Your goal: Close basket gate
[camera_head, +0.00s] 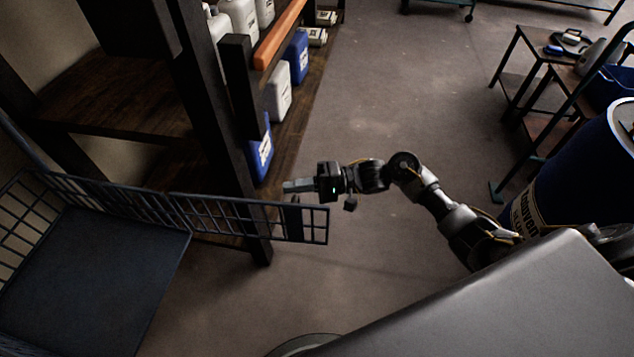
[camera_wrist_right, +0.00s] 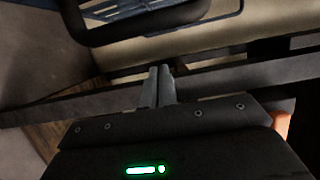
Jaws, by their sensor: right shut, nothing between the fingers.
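The wire-mesh basket (camera_head: 95,270) with a dark flat floor stands at the lower left of the head view. Its mesh gate (camera_head: 225,216) extends to the right past the floor's corner, standing open, and the basket's right side shows no panel. My right gripper (camera_head: 287,186) is shut and empty, just above and beyond the gate's outer end in the picture; I cannot tell whether they touch. In the wrist view its fingers (camera_wrist_right: 158,86) are together, and a dark rounded frame with mesh (camera_wrist_right: 120,12) shows above them, probably part of the basket. My left gripper is out of view.
A wooden shelf rack (camera_head: 125,95) with dark posts stands behind the gate, holding white and blue canisters (camera_head: 260,150) and an orange rail (camera_head: 279,34). A blue drum (camera_head: 575,170) and small tables stand at the right. The floor (camera_head: 410,110) between is clear.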

